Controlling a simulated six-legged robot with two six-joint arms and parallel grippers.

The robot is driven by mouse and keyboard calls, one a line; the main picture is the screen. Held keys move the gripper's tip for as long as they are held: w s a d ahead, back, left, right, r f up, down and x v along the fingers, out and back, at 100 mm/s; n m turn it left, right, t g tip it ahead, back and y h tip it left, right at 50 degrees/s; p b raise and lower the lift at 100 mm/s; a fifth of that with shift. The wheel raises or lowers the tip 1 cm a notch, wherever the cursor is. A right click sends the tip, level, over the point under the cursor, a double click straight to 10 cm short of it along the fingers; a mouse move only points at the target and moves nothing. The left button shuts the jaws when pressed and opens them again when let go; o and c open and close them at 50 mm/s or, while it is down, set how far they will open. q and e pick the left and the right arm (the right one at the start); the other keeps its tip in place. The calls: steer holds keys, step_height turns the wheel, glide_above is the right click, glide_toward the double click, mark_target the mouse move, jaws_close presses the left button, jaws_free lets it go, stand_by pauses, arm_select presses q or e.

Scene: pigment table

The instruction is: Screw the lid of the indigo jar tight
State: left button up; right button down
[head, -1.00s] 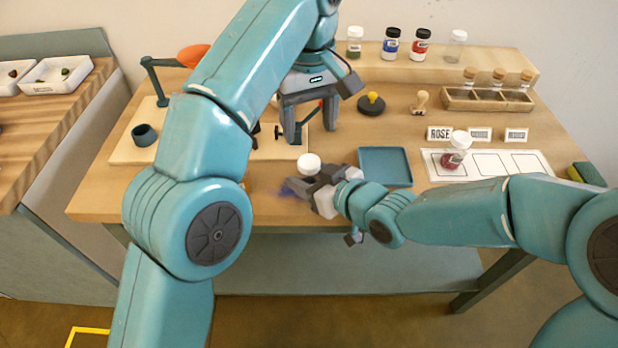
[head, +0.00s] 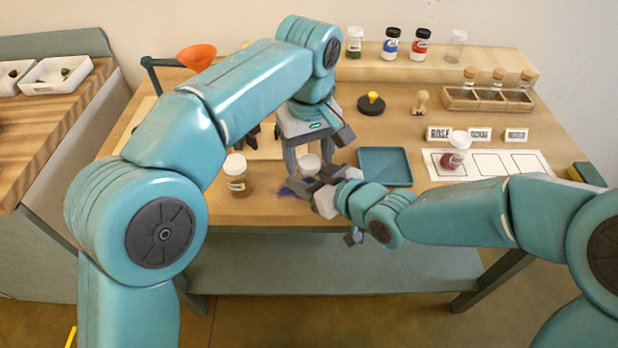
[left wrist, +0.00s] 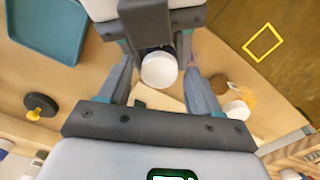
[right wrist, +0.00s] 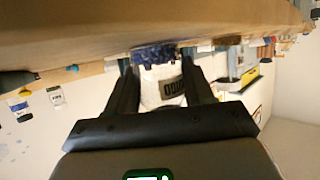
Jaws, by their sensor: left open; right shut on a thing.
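The indigo jar (right wrist: 160,88) stands upright in the right wrist view, its label facing that camera and blue pigment at its base. My right gripper (head: 306,189) is shut on the jar's body, low over the table's front. The jar's white lid (head: 308,162) sits on top and also shows in the left wrist view (left wrist: 159,70). My left gripper (head: 309,166) points down over the jar, open, with a finger on each side of the lid. In the left wrist view gaps show between the fingers and the lid. I cannot tell how tight the lid is.
A jar of brown pigment (head: 238,178) stands left of the indigo jar. A blue tray (head: 385,166) lies to the right. A jar of rose pigment (head: 454,152) stands on the white mat (head: 522,172). A black-based yellow-knobbed thing (head: 371,103) is behind the tray.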

arm_select(q)
steer(key=c, duration=1.1)
steer(key=shift+o, duration=0.2)
steer(key=m, duration=0.6)
steer(key=o, duration=1.2)
steer(key=shift+c, duration=0.2)
steer(key=shift+d, duration=0.15)
